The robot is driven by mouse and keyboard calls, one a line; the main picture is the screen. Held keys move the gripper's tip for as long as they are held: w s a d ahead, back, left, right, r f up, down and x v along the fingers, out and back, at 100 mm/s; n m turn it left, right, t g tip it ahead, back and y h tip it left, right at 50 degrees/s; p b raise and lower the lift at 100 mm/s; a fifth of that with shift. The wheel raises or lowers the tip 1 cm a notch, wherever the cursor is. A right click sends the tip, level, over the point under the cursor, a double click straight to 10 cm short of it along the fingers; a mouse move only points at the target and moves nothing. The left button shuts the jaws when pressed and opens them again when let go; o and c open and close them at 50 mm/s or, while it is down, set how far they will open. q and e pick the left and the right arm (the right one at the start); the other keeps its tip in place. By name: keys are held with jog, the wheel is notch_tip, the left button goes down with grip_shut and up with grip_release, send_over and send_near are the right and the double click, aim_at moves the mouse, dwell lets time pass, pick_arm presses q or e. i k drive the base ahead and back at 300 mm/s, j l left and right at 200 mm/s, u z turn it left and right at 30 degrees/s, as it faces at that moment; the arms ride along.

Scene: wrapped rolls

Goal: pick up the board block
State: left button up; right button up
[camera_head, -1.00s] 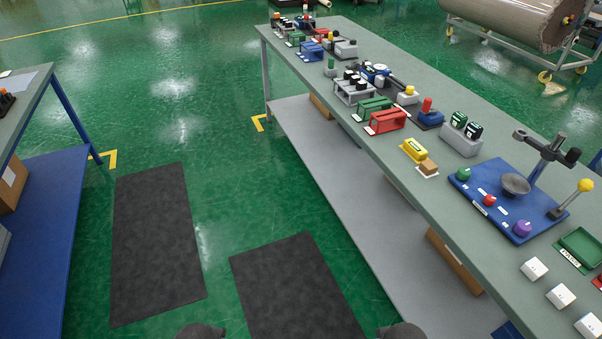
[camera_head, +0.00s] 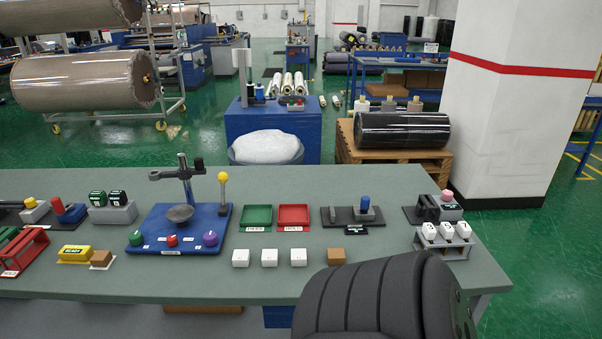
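A small brown, cardboard-coloured block (camera_head: 336,256) sits on the grey-green table (camera_head: 380,285), at the right end of a row of white cubes. A second brown block (camera_head: 101,259) sits on a white card beside a yellow labelled block (camera_head: 74,253) at the left. I cannot read a label on either brown block, so which one is the board block is not certain. Neither gripper is in view. A dark ribbed part, likely my own arm, covers the table's front edge at lower right.
White cubes (camera_head: 269,257) stand left of the brown block. Behind are a blue stand base (camera_head: 150,240), a green tray (camera_head: 256,218), a red tray (camera_head: 293,217) and a dark plate with a blue knob (camera_head: 365,204). A grey rack of white pieces (camera_head: 443,240) stands at right.

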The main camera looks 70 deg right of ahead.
aim_at(335, 257)
jog(key=z, duration=2.4)
